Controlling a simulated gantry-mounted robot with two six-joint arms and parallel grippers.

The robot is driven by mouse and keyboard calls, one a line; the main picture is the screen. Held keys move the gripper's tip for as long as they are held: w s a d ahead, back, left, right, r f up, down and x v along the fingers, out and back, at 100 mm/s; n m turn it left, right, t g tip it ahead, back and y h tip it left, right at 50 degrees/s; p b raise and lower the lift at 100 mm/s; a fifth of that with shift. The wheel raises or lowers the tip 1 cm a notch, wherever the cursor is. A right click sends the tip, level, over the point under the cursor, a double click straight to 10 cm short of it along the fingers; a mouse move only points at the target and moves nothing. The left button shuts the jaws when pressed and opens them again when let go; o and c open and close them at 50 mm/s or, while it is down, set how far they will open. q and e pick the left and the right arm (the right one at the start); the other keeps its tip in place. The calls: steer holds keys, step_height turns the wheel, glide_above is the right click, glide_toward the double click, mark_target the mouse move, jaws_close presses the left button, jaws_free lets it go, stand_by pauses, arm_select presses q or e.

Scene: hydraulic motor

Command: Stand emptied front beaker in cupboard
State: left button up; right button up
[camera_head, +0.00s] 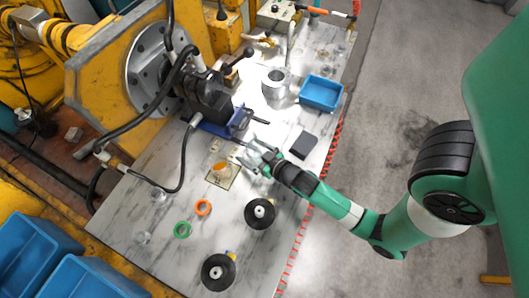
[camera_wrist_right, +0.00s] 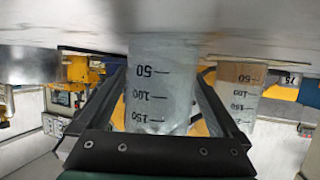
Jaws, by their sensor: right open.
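My right gripper (camera_head: 250,158) is open, low over the marble-topped table. In the right wrist view, where the table surface is at the top, a clear beaker (camera_wrist_right: 160,90) with graduation marks stands between the two open fingers. It looks empty. In the head view this clear beaker is hard to make out at the fingertips. A second beaker (camera_head: 220,169) with orange-tan contents stands just left of the gripper on a small square plate; it also shows in the right wrist view (camera_wrist_right: 238,98). I cannot make out a cupboard. My left gripper is not in view.
A black block (camera_head: 303,145), a blue tray (camera_head: 321,92) and a metal cylinder (camera_head: 275,84) lie beyond the gripper. Orange (camera_head: 203,207) and green (camera_head: 182,230) rings and two black round parts are nearer. The motor (camera_head: 210,95) with hoses stands at left.

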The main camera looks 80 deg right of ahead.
steer(key=v, duration=1.1)
steer(key=shift+s+a, duration=0.1)
steer(key=shift+s, duration=0.1)
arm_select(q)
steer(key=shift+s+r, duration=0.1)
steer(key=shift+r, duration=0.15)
arm_select(e)
steer(key=shift+s+r, duration=0.2)
steer(key=shift+s, duration=0.05)
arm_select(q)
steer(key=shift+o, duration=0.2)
arm_select(e)
steer(key=shift+a+r, duration=0.1)
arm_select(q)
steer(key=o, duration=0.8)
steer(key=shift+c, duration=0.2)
